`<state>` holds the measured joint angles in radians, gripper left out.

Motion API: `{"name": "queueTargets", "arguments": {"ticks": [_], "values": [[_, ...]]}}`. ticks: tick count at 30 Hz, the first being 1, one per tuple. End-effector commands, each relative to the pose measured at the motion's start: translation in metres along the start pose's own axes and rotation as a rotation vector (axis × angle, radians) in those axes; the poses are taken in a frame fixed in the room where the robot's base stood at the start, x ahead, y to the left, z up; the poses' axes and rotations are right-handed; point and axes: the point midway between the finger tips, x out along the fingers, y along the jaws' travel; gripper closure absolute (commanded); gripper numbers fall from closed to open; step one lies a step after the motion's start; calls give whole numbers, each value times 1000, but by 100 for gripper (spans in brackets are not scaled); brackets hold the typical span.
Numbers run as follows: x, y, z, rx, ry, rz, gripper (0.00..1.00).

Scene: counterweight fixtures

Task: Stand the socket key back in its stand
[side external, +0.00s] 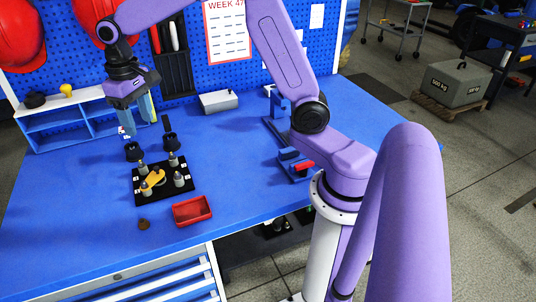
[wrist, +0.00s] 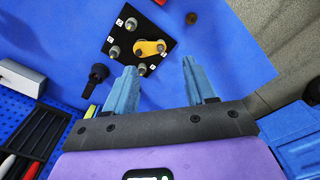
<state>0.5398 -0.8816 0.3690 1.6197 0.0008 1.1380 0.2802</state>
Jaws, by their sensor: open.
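My gripper (side external: 137,118) is open above the back left of the table, with blue fingers pointing down; the wrist view shows nothing between its fingertips (wrist: 160,70). A dark upright piece with a thin stem (side external: 171,139) stands behind the black plate, right of my gripper; it also shows left of the fingers in the wrist view (wrist: 97,73). It looks like the socket key in its stand, but how it is seated is unclear. A similar black piece (side external: 133,153) stands below my fingers; I cannot tell whether it is a stand. It appears hidden in the wrist view.
The black plate (side external: 150,197) bears several grey posts and a yellow lever (side external: 155,178). A red tray (side external: 192,211) and a small dark knob (side external: 143,224) lie in front. A blue shelf (side external: 62,133) and a grey box (side external: 218,101) stand behind.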

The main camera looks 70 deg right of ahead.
Motion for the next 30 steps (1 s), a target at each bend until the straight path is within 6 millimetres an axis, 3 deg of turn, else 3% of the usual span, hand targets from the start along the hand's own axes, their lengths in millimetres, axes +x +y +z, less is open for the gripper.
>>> {"name": "queueTargets", "arguments": {"ticks": [3,9,18,24,30], "values": [[-6,-26,51,-167,4,-3,45],[-7,-47,137,-436,7,-8,45],[8,-35,261,-827,12,-17,45],[19,-16,307,-993,13,-20,45],[23,-10,319,-1040,12,-20,45]]}}
